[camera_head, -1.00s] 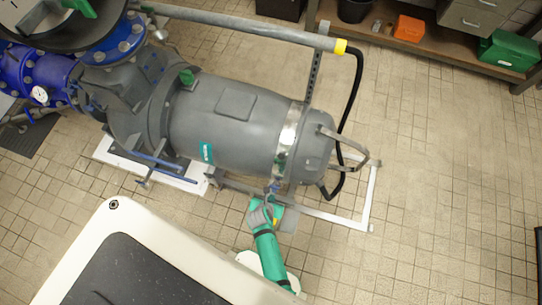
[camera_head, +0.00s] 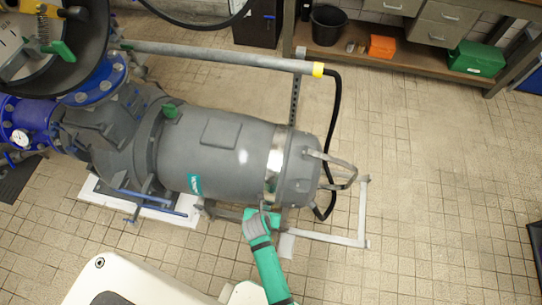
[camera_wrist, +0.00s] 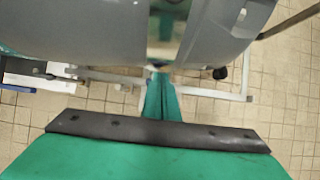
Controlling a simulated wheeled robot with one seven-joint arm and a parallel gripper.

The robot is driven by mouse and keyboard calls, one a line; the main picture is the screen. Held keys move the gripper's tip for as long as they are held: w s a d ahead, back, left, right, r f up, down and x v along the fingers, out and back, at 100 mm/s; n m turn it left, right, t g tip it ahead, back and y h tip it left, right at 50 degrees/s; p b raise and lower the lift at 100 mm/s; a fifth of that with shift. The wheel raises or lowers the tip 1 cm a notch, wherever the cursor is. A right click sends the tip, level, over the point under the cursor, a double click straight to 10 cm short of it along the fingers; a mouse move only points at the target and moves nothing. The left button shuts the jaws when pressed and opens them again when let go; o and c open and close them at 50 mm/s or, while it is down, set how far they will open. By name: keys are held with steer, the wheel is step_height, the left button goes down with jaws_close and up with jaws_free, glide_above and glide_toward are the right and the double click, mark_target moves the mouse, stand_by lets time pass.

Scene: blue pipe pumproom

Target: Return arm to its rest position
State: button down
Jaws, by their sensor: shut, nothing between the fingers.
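My green and grey arm reaches up from the bottom of the head view, and its visible end, where my gripper (camera_head: 262,217) is, lies just below the grey pump body (camera_head: 235,155). It holds nothing that I can see. The fingers are too small to make out clearly. The wrist view shows the underside of the grey pump (camera_wrist: 100,25) close at the top, and a wide green part of my own with a dark bolted edge across the bottom. I cannot tell from the pictures whether the arm touches the pump.
A metal floor frame (camera_head: 364,210) surrounds the pump's right end, with a black hose (camera_head: 335,135) looping down. A grey pipe (camera_head: 215,57) runs above the pump. A workbench (camera_head: 395,55) stands at the back right. The tiled floor (camera_head: 440,190) to the right is clear.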

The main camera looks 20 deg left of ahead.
steer(key=s+d+r+m+t+y, duration=0.1)
steer(key=s+d+r+m+t, duration=0.1)
steer(key=s+d+r+m, duration=0.45)
steer(key=s+d+r+m+t, duration=0.1)
steer(key=d+r+m+t, duration=0.15)
steer(key=d+m, duration=0.55)
steer(key=s+r+m+t+h, duration=0.1)
steer(key=s+r+m, duration=0.4)
steer(key=r+m, duration=0.7)
steer(key=s+r+m+t+h, duration=0.1)
steer(key=s+r+m+t, duration=0.3)
steer(key=r+m, duration=0.7)
steer(key=shift+s+d+r+m, duration=0.15)
steer(key=shift+s+r+m, duration=0.25)
steer(key=shift+s, duration=0.25)
